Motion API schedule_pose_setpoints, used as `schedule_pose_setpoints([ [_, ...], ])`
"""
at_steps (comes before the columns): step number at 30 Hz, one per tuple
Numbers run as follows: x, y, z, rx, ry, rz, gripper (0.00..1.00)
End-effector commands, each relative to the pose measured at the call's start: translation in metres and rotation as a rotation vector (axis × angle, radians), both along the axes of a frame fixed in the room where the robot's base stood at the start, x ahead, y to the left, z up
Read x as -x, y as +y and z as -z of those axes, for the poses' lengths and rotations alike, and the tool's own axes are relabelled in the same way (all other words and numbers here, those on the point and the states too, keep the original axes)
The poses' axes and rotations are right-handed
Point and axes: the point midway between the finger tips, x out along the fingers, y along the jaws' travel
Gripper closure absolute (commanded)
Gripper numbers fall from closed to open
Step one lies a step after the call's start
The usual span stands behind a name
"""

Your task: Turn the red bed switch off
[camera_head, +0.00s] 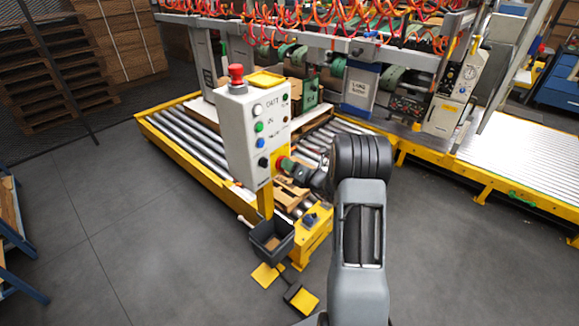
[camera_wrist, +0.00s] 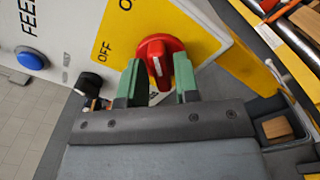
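The red rotary switch (camera_wrist: 160,58) sits on a yellow plate (camera_wrist: 182,22) on the side of the white control box (camera_head: 241,133). The plate reads OFF to the left of the knob; another label higher up is cut off. The knob's white mark runs nearly upright in the wrist view. My gripper (camera_wrist: 160,82) is at the knob, with its green fingers apart on either side of the red handle. Whether they touch it is unclear. In the head view the red switch (camera_head: 281,162) is partly hidden by my gripper (camera_head: 290,167).
A black knob (camera_wrist: 90,82) and a blue button (camera_wrist: 31,59) are close on the box's front face. A dark bin (camera_head: 270,240) hangs below. A roller conveyor (camera_head: 185,135) runs behind; grey floor is clear at left.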

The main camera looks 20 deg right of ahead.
Motion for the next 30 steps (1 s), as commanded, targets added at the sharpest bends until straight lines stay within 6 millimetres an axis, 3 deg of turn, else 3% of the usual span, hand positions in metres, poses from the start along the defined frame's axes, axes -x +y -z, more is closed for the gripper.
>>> schedule_pose_setpoints([
  [9, 0.0002, 0.0, -0.0001, 0.0, 0.0, 0.0, 1.0],
  [20, 0.0002, 0.0001, 0.0018, 0.048, -0.023, -0.001, 1.0],
  [30, 0.0008, 0.0012, 0.0048, 0.286, -0.134, 0.0, 1.0],
])
